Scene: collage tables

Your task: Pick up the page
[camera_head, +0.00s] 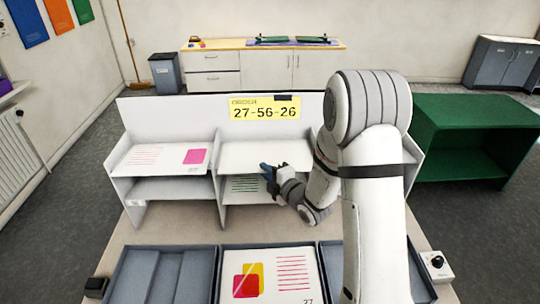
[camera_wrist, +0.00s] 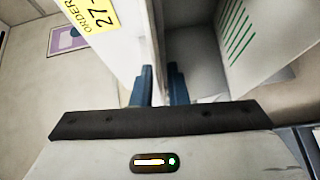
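A page with green lines (camera_wrist: 240,35) shows at the upper right of the wrist view. In the head view it is in the lower middle compartment (camera_head: 243,185), partly hidden by my gripper. A page with a pink square (camera_head: 160,156) and red lines lies on the upper left shelf. A page with red and yellow squares (camera_head: 284,273) lies in the middle front tray. My gripper (camera_head: 268,172) is at the front edge of the upper middle shelf (camera_head: 250,155). Its blue fingers (camera_wrist: 161,85) are apart, with a narrow gap. I cannot tell whether anything is between them.
A yellow order sign (camera_head: 265,108) reads 27-56-26 above the shelves. The left front tray (camera_head: 160,275) looks empty; the right one (camera_head: 333,262) is mostly hidden by my arm. A dial box (camera_head: 436,264) sits at the right. A green shelf unit (camera_head: 480,125) stands behind right.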

